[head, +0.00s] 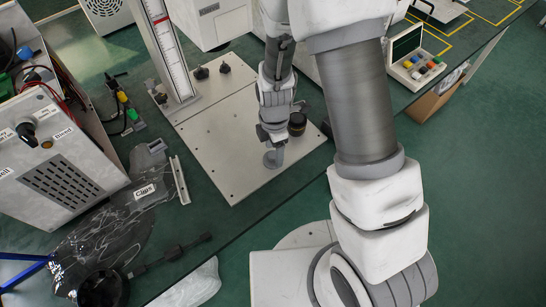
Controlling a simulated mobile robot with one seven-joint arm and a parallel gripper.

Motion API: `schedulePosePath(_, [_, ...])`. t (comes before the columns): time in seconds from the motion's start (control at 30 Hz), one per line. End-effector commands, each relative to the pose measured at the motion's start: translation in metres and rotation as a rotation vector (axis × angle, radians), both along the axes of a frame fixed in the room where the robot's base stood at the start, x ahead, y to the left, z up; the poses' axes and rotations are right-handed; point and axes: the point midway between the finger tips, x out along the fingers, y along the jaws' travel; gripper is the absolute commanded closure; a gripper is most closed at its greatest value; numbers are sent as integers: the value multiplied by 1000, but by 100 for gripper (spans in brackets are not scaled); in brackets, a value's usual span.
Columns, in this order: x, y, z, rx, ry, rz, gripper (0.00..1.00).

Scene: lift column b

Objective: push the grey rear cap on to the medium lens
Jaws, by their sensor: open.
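A grey round piece that looks like the rear cap (273,159) is right below my gripper's fingertips, over the pale metal plate. I cannot tell whether the fingers touch it or whether it lies on the plate. My gripper (271,147) points down and is open, though its fingers are small and partly merged with the grey piece. A short black cylinder, likely the medium lens (297,123), stands upright on the plate just right of and behind my gripper. My wrist stands close beside it. Its size label is not readable.
The pale plate (225,150) carries an upright column with a scale (168,45) and small dark knobs (224,68). Left are a labelled grey box (60,165), a "Caps" label (145,191) and clear bag. A box of coloured pieces (420,65) is right. The plate's front is clear.

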Motion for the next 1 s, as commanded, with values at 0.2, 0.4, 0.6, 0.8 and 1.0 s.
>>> schedulePosePath(0.2, [0,0,-7,0,-1,-1,29])
schedulePosePath(0.4, [0,0,-7,0,-1,-1,43])
schedulePosePath(0.6, [0,0,-6,0,0,0,79])
schedulePosePath(0.8, [0,0,-6,0,0,0,100])
schedulePosePath(1.0, [0,0,-6,0,-1,-1,100])
